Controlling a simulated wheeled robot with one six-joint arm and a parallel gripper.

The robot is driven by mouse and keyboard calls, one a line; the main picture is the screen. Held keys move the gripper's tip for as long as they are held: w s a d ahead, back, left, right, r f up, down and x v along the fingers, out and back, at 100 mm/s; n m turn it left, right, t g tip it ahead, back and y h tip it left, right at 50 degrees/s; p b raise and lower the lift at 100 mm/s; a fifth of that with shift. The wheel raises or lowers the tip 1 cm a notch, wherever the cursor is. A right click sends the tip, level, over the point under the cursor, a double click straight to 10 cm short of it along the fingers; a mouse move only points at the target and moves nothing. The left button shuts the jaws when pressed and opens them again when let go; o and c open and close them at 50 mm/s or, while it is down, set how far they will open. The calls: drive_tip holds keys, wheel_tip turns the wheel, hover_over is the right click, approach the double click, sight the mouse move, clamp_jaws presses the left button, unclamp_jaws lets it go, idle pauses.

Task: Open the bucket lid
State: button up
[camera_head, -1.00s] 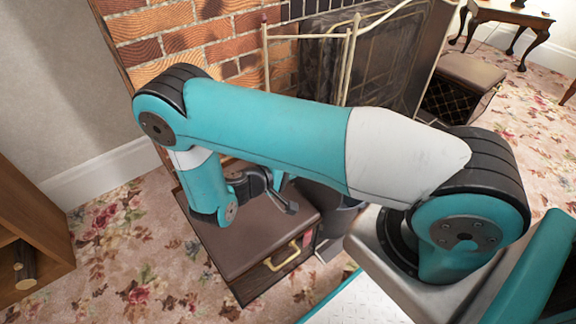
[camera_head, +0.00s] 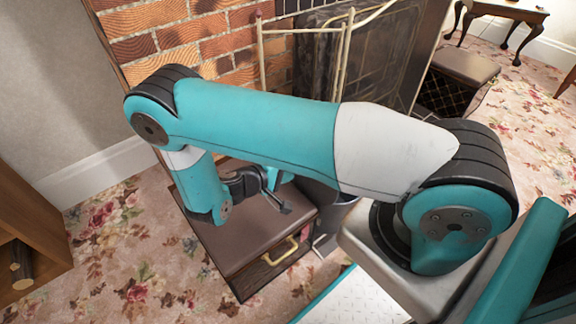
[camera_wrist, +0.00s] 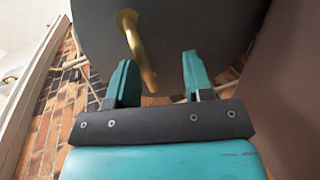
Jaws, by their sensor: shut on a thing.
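The bucket (camera_head: 325,195) is dark and stands beside the brown box, mostly hidden behind my arm in the head view. In the wrist view a dark grey surface (camera_wrist: 190,25), which looks like part of the bucket or its lid, fills the upper middle. A curved brass handle (camera_wrist: 137,52) stands out from it. I cannot tell whether the lid is raised.
The brown-topped box (camera_head: 225,240) with a brass handle (camera_head: 280,251) stands below my arm. A brass-framed fire screen (camera_head: 345,60) and brick fireplace (camera_head: 190,45) are behind. A wooden shelf (camera_head: 30,225) is at the left. Flowered carpet lies open at the front left and right.

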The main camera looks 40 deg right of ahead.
drive_tip(key=p+v, duration=0.1)
drive_tip(key=v, duration=1.6)
drive_tip(key=shift+a+p, duration=0.25)
drive_tip(key=shift+p, duration=0.15)
wheel_tip(320, 180, up, 17)
drive_tip(key=n+y, duration=0.3)
drive_tip(key=y, duration=0.7)
drive_tip(key=s+a+r+n+y, duration=0.1)
drive_tip(key=s+r+n+y, duration=0.1)
drive_tip(key=s+r+y, duration=0.55)
drive_tip(key=s+a+r+n+y, duration=0.15)
drive_tip(key=s+r, duration=0.35)
drive_tip(key=s, duration=0.5)
wheel_tip(320, 180, up, 28)
drive_tip(key=p, duration=2.8)
drive_tip(key=shift+w+n, duration=0.35)
drive_tip(key=shift+w, duration=0.1)
